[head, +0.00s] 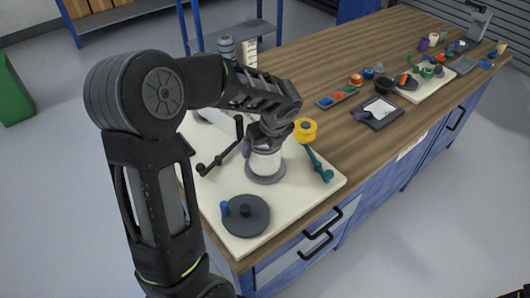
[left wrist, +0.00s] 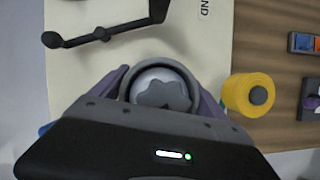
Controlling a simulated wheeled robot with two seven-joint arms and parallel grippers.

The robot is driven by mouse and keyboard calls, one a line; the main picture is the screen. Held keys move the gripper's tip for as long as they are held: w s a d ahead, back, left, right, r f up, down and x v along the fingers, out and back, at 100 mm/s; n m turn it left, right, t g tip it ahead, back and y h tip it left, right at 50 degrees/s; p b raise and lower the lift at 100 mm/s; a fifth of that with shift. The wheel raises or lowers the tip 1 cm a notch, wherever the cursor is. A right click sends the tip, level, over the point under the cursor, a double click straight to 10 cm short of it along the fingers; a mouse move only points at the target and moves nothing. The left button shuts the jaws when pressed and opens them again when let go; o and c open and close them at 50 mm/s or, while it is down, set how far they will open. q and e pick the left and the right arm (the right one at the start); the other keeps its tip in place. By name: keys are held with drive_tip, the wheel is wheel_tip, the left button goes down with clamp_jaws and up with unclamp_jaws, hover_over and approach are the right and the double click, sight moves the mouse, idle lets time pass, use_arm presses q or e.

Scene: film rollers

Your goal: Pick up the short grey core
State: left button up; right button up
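A pale cylinder (head: 265,160) stands upright on a round grey base (head: 266,178) on the cream board, beneath my left gripper (head: 268,142). I cannot tell for sure whether this is the short grey core. In the left wrist view a grey ring (left wrist: 160,62) with a lobed grey top inside it lies between the purple fingers of my left gripper (left wrist: 163,88). The fingers stand apart on both sides of it; whether they touch it is hidden.
A yellow roll (head: 306,130) stands close on the right, with a teal handle (head: 319,164) by it. A dark disc with a knob (head: 246,215) lies in front. A black bracket (head: 218,160) lies to the left. Coloured parts and trays fill the farther bench.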

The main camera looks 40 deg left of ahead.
use_arm(q)
drive_tip(key=c, duration=1.4)
drive_tip(key=shift+o, duration=0.2)
drive_tip(key=shift+r, duration=0.1)
wheel_tip(320, 180, up, 18)
idle(0.5)
